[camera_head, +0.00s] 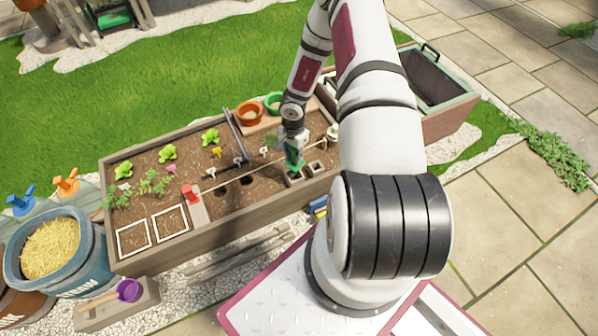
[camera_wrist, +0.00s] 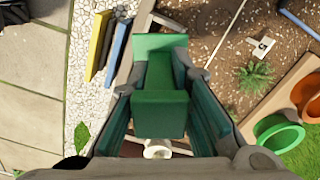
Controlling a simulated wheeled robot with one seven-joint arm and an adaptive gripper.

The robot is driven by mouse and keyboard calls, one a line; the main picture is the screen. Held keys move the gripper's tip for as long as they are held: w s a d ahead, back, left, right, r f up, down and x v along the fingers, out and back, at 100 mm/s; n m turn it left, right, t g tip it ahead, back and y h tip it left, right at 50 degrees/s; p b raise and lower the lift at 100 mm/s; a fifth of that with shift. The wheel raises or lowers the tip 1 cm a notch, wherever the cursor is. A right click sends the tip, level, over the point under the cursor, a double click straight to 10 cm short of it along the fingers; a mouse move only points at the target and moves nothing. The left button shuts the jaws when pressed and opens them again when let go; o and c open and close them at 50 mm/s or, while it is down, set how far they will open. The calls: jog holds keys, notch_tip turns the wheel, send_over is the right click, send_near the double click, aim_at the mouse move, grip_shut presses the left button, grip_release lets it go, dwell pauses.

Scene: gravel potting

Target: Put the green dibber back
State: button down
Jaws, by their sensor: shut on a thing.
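The green dibber (camera_wrist: 160,112) is between the fingers of my gripper (camera_wrist: 160,85) in the wrist view, its blocky green handle facing the camera. My gripper is shut on it. In the head view my gripper (camera_head: 293,150) points down over the right part of the wooden planter bed, with the green dibber (camera_head: 294,163) at its fingers. Just below are two small square holders, one (camera_head: 295,180) directly under the dibber and one (camera_head: 316,167) to its right. The dibber's lower end is hidden, so I cannot tell whether it is inside a holder.
The planter bed (camera_head: 150,255) holds soil, seedlings, small labels and a string line. An orange pot (camera_head: 250,113) and a green pot (camera_head: 273,103) stand behind my gripper. A yellow bar (camera_wrist: 98,45) and a blue bar (camera_wrist: 118,50) lie outside the bed's front wall.

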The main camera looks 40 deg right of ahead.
aim_at(294, 166)
notch_tip(294, 166, down, 7)
jog(key=b, duration=0.2)
jog(key=shift+b, duration=0.35)
jog(key=shift+f, duration=0.15)
jog(key=c, duration=1.5)
grip_release()
